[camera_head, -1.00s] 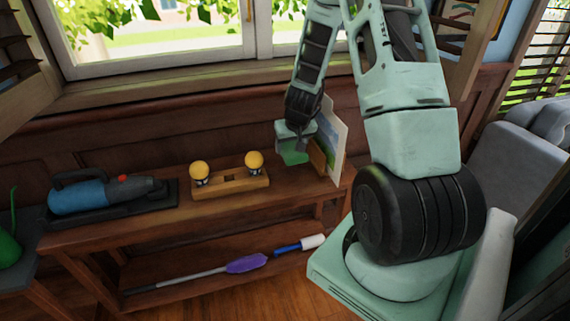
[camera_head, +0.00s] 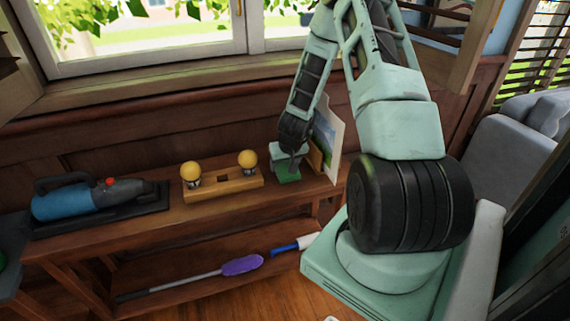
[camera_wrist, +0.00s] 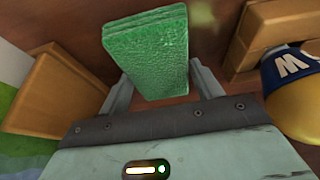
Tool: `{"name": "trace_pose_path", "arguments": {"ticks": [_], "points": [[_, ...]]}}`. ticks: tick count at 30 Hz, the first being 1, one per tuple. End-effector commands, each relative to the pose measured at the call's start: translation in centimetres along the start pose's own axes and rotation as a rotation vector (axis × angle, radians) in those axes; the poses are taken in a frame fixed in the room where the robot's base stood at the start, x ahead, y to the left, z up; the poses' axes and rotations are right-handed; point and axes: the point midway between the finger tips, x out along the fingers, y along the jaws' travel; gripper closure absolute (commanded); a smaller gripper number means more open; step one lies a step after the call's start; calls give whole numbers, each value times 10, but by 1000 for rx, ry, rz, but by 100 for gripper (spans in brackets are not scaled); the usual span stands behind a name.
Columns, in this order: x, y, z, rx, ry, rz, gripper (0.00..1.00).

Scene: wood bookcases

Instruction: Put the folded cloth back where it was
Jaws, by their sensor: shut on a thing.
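The folded cloth is a green, layered, textured block; in the wrist view it (camera_wrist: 148,52) sits between my two fingers. My gripper (camera_wrist: 160,84) is shut on it. In the head view the cloth (camera_head: 287,178) is at or just above the wooden shelf top (camera_head: 225,205), below my gripper (camera_head: 288,163). I cannot tell whether it touches the wood. It is between the wooden holder with yellow bulbs, on its left, and the picture panel (camera_head: 329,140) on its right. My gripper hides part of the cloth.
The bulb holder (camera_head: 222,186) is close on the left. A wooden stand (camera_wrist: 58,92) is beside the cloth in the wrist view. A blue handheld vacuum (camera_head: 80,199) lies on a black tray at far left. A purple duster (camera_head: 242,264) lies on the lower shelf.

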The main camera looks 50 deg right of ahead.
Motion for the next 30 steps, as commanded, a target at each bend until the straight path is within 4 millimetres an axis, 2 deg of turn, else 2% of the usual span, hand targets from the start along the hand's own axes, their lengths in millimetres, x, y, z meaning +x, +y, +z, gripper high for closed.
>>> {"name": "trace_pose_path", "arguments": {"ticks": [9,10,12,23,26,30], "points": [[3,0,1,-2,1,0,53],[3,0,1,-2,1,0,32],[2,0,0,-1,1,0,13],[-2,0,-1,0,1,0,13],[-12,0,-2,-2,3,0,13],[-37,0,-2,-4,4,1,13]]}}
